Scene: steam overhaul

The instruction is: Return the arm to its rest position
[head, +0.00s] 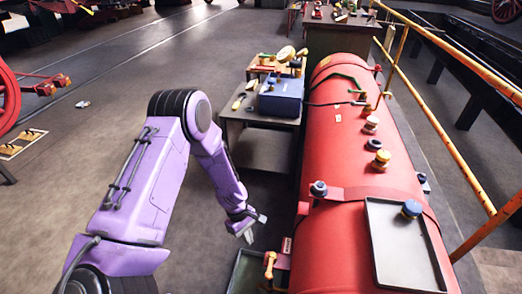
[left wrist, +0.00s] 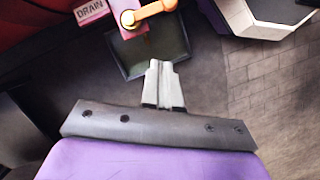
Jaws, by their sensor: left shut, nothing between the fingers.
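My left arm is purple and reaches in from the left in the head view. Its left gripper (head: 252,229) points down beside the red boiler (head: 345,150), left of its near end. In the left wrist view the left gripper (left wrist: 164,85) has its pale fingers together with nothing between them. The fingers show over a dark tray (left wrist: 180,50) on the floor, below an orange drain handle (left wrist: 150,12) and a DRAIN label (left wrist: 91,10). The gripper looks apart from the handle. My right gripper is not in view.
A grey tray (head: 385,240) with a blue-capped fitting (head: 411,209) lies on the boiler. A workbench (head: 240,117) with a blue box (head: 281,97) stands left of the boiler. Yellow railing (head: 450,150) runs along the right. Open floor (head: 60,190) lies to the left.

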